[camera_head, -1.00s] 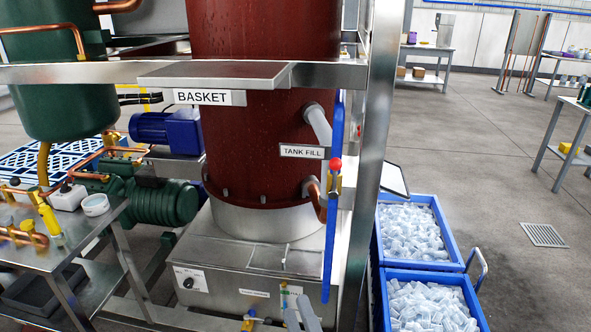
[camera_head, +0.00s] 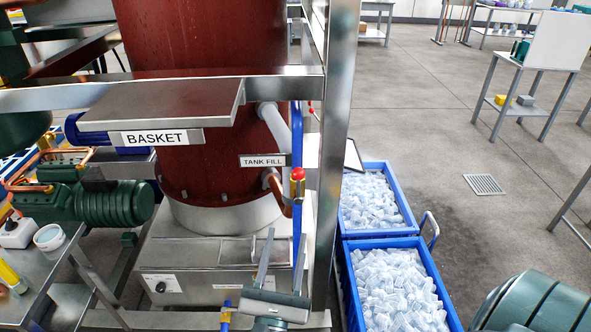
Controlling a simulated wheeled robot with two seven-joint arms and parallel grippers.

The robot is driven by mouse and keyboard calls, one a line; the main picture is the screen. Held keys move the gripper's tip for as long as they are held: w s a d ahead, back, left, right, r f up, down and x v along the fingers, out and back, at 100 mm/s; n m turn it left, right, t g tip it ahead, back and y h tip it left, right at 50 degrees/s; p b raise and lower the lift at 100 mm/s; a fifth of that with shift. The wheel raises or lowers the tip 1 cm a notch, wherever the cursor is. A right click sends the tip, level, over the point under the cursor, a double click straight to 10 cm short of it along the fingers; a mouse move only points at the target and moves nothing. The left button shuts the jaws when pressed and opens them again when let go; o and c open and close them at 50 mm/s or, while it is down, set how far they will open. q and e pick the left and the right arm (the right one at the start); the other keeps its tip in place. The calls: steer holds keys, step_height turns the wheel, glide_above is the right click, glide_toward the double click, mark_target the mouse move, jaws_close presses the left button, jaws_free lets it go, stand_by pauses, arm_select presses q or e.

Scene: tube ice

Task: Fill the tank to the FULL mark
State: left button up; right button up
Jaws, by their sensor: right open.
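The TANK FILL label (camera_head: 262,160) hangs on the dark red column (camera_head: 190,130). Beside it is a brass valve with a red top (camera_head: 298,176), joined to a copper pipe. A steel tank (camera_head: 190,254) with a knob panel and a lid sits below the column. My right gripper (camera_head: 286,234) is in front of the tank's right side, below the valve. Its two fingers point up, spread apart and empty. It covers part of the tank front, and I cannot make out a FULL mark. My left gripper does not show.
A steel frame post (camera_head: 336,130) stands right of the valve. A steel shelf edge labelled BASKET (camera_head: 161,138) juts out above the tank. Two blue crates of ice (camera_head: 347,265) stand on the floor at right. Open floor lies beyond them.

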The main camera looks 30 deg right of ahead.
mark_target(297, 179)
steer(key=p+x, duration=0.8)
steer(key=x, duration=0.8)
steer(key=shift+r, duration=0.2)
steer(key=shift+w+d+r+p, duration=0.1)
steer(key=shift+w+d+p, duration=0.35)
steer(key=shift+w+p, duration=0.05)
jaws_close()
